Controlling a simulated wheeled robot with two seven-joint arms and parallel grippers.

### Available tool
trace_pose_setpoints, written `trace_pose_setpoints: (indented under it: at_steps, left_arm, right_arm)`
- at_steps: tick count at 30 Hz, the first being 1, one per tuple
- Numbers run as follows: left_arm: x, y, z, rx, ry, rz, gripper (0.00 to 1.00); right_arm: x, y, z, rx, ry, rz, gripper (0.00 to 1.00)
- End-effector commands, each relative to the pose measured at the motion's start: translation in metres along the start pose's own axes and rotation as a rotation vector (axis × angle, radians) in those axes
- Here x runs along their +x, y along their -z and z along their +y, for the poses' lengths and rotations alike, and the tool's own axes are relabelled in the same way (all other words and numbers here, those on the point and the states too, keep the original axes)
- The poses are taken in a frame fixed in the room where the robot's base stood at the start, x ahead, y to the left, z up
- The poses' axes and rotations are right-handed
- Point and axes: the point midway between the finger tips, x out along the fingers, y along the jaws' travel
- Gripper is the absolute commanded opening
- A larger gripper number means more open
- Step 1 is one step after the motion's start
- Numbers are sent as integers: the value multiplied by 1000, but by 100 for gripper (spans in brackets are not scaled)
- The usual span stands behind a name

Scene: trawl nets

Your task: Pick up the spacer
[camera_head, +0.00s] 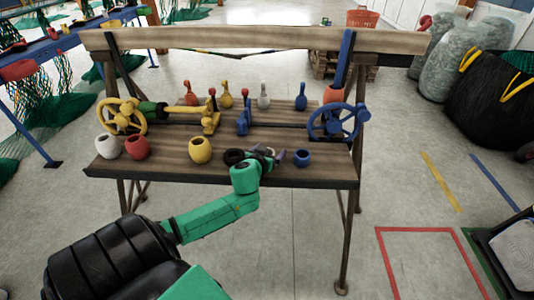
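Several small hollow barrel-shaped pieces stand along the front of the wooden bench (335,172): a white one (108,146), a red one (137,147), a yellow one (200,150) and a blue one (302,158). I cannot tell which piece is the spacer. My green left arm reaches to the bench's front edge. My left gripper (268,153) is low over the bench top, between the yellow and blue pieces and closer to the blue one. Its fingers are too small and covered to read. A dark round shape shows just left of it. My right gripper is not in view.
A yellow handwheel (121,116) and a blue handwheel (338,122) stand at the bench's two ends. Several upright coloured pieces line the back, including a white one (264,97).

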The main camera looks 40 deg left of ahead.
Motion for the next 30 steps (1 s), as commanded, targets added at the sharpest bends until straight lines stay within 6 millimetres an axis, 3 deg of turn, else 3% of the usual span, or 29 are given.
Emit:
trace_pose_setpoints:
  at_steps: [1,6,14,19,23,30]
  left_arm:
    - [0,0,0,0,0,0,77]
    - [0,0,0,0,0,0,12]
    - [-1,1,0,0,0,0,11]
    - [-7,16,0,-1,0,2,11]
    - [-19,46,0,0,-1,5,11]
    - [-54,129,1,0,-3,8,11]
  right_arm:
    - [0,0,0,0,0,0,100]
    - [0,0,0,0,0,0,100]
    - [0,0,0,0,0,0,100]
    - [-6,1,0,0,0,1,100]
    - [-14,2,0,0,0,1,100]
    - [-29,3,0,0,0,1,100]
